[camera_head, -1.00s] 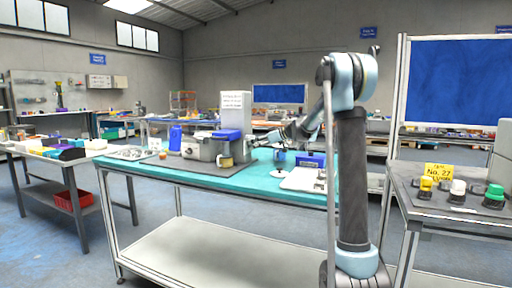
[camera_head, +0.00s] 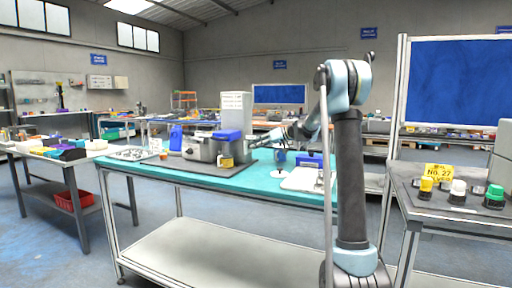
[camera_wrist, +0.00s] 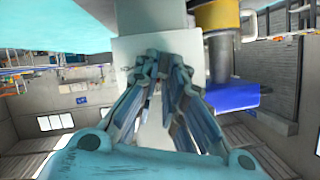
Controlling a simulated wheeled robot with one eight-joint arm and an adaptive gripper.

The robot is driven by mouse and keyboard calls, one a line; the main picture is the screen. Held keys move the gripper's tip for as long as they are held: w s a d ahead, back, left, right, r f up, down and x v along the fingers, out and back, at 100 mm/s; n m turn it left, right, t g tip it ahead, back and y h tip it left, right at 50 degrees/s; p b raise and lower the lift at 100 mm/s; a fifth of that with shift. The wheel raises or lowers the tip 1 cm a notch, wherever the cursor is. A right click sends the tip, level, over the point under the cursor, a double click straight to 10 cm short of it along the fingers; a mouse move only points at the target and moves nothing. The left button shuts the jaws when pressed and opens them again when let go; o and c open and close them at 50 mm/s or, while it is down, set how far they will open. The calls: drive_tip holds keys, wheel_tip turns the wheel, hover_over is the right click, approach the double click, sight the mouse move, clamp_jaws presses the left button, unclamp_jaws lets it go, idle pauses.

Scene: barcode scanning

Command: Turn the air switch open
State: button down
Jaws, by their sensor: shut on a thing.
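My gripper (camera_wrist: 166,62) has its fingers drawn together against a pale block (camera_wrist: 145,45) in the wrist view. It is shut on a small part there, taken as the air switch, which the fingers mostly hide. In the wrist view a yellow cylinder (camera_wrist: 217,16) and a blue box (camera_wrist: 232,97) are just right of the fingers. In the head view my gripper reaches in from the right, close to the blue box (camera_head: 229,135) and the grey machine (camera_head: 200,148). A yellow piece (camera_head: 226,162) sits at the machine's front.
The machine stands on a teal table (camera_head: 150,168) with a tall white labelled box (camera_head: 236,112) behind it. A white plate (camera_head: 300,180) lies at the right. A side table at the right holds coloured knobs (camera_head: 457,187).

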drive_tip(key=shift+w+d+f+m+g+y, duration=0.15)
drive_tip(key=shift+f+m+g+y, duration=0.3)
drive_tip(key=shift+m, duration=0.9)
drive_tip(key=shift+w+f+m+g+y, duration=0.1)
drive_tip(key=shift+m+g+y, duration=0.6)
drive_tip(key=shift+m, duration=0.6)
drive_tip(key=shift+w+d+f+m+g+y, duration=0.15)
drive_tip(key=shift+f+m+g+y, duration=0.3)
drive_tip(key=shift+m, duration=0.9)
drive_tip(key=shift+r, duration=0.15)
drive_tip(key=c, duration=1.7)
unclamp_jaws()
drive_tip(key=shift+w+r, duration=0.1)
